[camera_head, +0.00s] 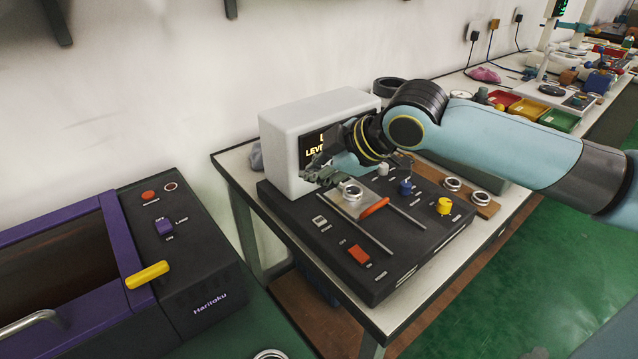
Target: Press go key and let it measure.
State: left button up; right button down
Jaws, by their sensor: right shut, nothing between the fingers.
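The measuring device has a grey box (290,145) with a dark display, partly hidden by my right arm, showing yellow letters. Its black base panel (400,262) sits on the table. A small pale square key (320,222) is at the panel's left; its label is too small to read, so I cannot tell if it is the go key. A metal ring (352,193) sits on a plate between two rails, beside a red-orange handle (374,207). My right gripper (312,178) is shut and empty, in front of the display and above the panel's back left. My left gripper is out of view.
The panel also carries a red rocker switch (359,254), a blue knob (405,187) and a yellow knob (444,205). Two rings lie on a wooden board (489,209) to the right. A black and purple machine (190,250) stands at the left. Coloured bins (527,108) stand behind.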

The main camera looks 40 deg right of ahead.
notch_tip(320, 180, down, 2)
jog(key=shift+f+b, duration=0.25)
jog(key=shift+b, duration=0.75)
jog(key=b, duration=0.4)
send_over(318, 222)
notch_tip(318, 222, down, 4)
jog(key=shift+f, duration=0.25)
jog(key=shift+a+f+b, duration=0.1)
jog(key=shift+f+b, duration=0.35)
jog(key=shift+f, duration=0.05)
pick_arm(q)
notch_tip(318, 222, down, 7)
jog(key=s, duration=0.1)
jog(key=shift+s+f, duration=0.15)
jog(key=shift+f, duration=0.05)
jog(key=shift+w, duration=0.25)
pick_arm(e)
jog(key=shift+f, duration=0.15)
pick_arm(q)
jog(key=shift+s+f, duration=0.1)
pick_arm(e)
jog(key=shift+f, duration=0.3)
